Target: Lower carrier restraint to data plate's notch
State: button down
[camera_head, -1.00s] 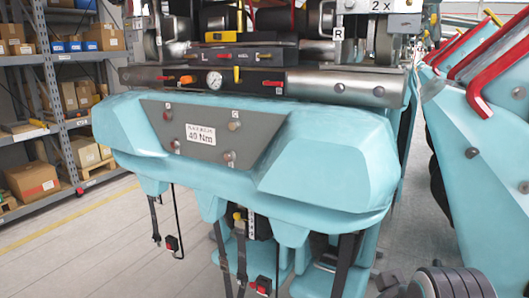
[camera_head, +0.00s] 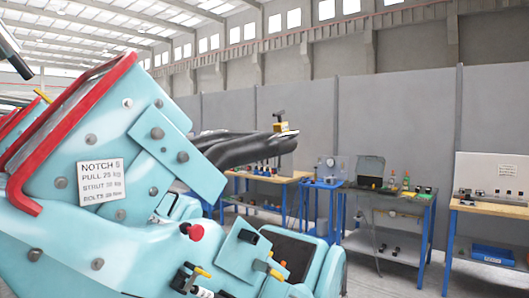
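The data plate (camera_head: 101,180) is a white label on the teal side panel of the carrier (camera_head: 55,225), at the left of the head view. It reads NOTCH 5, PULL 25 kg, STRUT 30 kg and a bolts line too small to be sure of. A thick dark padded bar (camera_head: 240,148), which looks like the restraint, reaches right from behind the carrier, roughly level. The notches are not clearly visible. My gripper is not recognisable in view.
A red tubular rail (camera_head: 72,115) edges the carrier. A red knob (camera_head: 194,232) and small latches with yellow handles (camera_head: 268,270) sit low on it. Workbenches with tools (camera_head: 395,192) stand along the grey wall (camera_head: 400,110). A dark bar of unclear origin crosses the upper left corner.

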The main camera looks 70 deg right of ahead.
aim_at(226, 150)
jog(key=z, duration=1.6)
